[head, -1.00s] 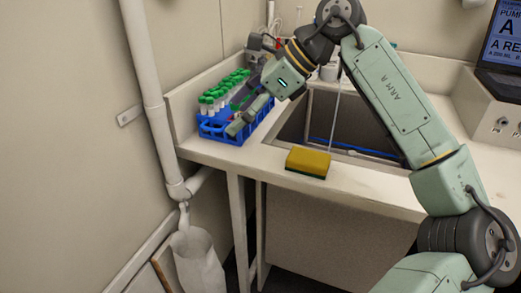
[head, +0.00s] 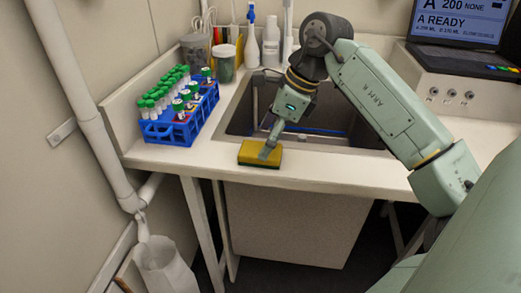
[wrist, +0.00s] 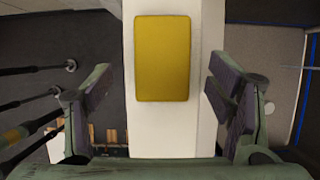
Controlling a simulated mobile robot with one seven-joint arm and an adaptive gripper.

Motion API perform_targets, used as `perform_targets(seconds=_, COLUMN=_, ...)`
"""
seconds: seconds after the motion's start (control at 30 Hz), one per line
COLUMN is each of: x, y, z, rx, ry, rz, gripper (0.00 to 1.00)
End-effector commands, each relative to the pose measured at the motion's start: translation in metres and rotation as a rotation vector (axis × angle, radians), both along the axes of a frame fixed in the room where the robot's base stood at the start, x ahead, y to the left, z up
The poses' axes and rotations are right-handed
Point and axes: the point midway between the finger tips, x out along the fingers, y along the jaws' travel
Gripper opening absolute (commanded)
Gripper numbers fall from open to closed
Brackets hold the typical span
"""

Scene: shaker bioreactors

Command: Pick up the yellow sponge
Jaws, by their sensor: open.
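The yellow sponge (head: 255,153), with a dark green underside, lies flat on the white counter's front ledge before the sink. In the wrist view the sponge (wrist: 162,58) lies ahead of and between the spread fingers, with space on both sides. My gripper (wrist: 160,88) is open and empty. In the head view my gripper (head: 268,150) points down over the right part of the sponge and hides some of it. I cannot tell from the head view how far above the sponge the fingertips are.
The sink (head: 240,118) opens just behind the ledge. A blue rack (head: 172,130) of green-capped tubes stands to the left. A laptop (head: 460,30) sits on a box at right.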

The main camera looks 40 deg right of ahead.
Motion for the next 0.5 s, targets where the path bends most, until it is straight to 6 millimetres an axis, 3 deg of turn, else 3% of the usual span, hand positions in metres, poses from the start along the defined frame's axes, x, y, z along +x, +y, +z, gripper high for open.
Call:
perform_targets(seconds=0.2, x=0.009, y=0.005, z=-0.025, rx=0.001, ry=0.000, rz=0.000, gripper=0.75)
perform_targets(seconds=0.5, x=0.010, y=0.005, z=-0.030, rx=0.001, ry=-0.001, rz=0.000, gripper=0.74)
